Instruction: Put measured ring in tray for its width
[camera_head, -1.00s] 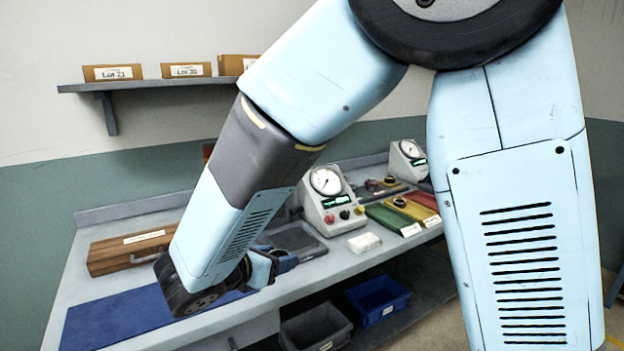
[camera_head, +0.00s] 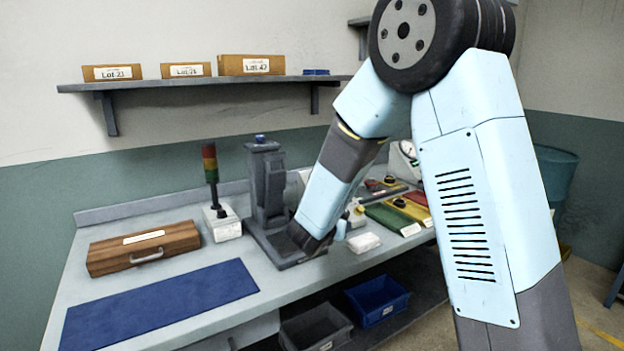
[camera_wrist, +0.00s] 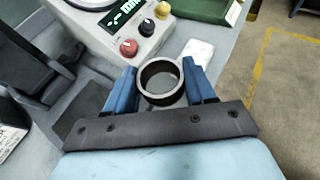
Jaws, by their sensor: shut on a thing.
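In the wrist view my gripper (camera_wrist: 160,84) is shut on a dark grey ring (camera_wrist: 146,94), held between its two blue fingers with the hole facing the camera. In the head view my forearm hides the ring and most of my gripper. A green tray (camera_head: 385,217), a yellow tray (camera_head: 411,209) and a red tray (camera_head: 430,200) lie side by side to the right of my forearm. A green tray edge also shows at the top of the wrist view (camera_wrist: 205,9). The gauge box (camera_wrist: 148,40), with a lit display and red and yellow knobs, stands just beyond the ring.
A white block (camera_head: 363,243) lies near the bench edge. A dark grey stand machine (camera_head: 266,190) is left of my forearm. A signal lamp (camera_head: 211,180), wooden case (camera_head: 144,247) and clear blue mat (camera_head: 165,300) lie further left. Bins (camera_head: 378,298) sit below.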

